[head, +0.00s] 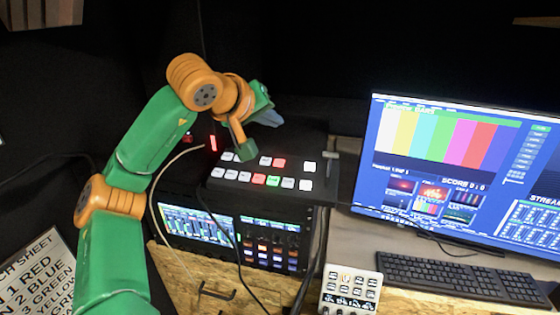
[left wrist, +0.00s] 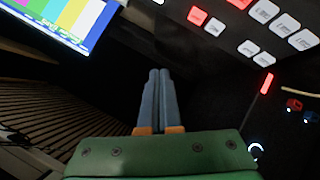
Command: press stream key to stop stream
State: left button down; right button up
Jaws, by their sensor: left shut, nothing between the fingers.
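A black switcher panel (head: 318,190) carries two rows of keys, mostly white, with red ones and one green (head: 273,181) lit. I cannot tell which is the stream key. A red lit bar (head: 213,143) shows left of the keys; it also appears in the left wrist view (left wrist: 266,83). My left gripper (head: 270,118) is above the panel's back part, its fingers shut and empty. In the left wrist view its blue-grey fingers (left wrist: 158,78) are together, with the keys (left wrist: 264,10) up and to the right. My right gripper is not in view.
A monitor (head: 460,160) with colour bars and a stream box stands at the right, also in the left wrist view (left wrist: 60,18). A keyboard (head: 450,278) and a small white button box (head: 350,290) are in front. A rack unit with screens (head: 197,224) is below the panel.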

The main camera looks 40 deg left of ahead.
aim_at(279, 163)
pick_arm(q)
jog(key=f+b, duration=0.2)
jog(key=w+f+b, duration=0.1)
jog(key=f+b, duration=0.1)
jog(key=f, duration=0.1)
jog(key=w+a+f+b, duration=0.1)
jog(key=f+b, duration=0.2)
jog(key=shift+a+f, duration=0.1)
jog(key=shift+w+f, duration=0.15)
jog(key=shift+f, duration=0.15)
jog(key=shift+w+a, duration=0.1)
jog(key=shift+a, duration=0.05)
dwell(1.4)
jog(key=shift+f, duration=0.35)
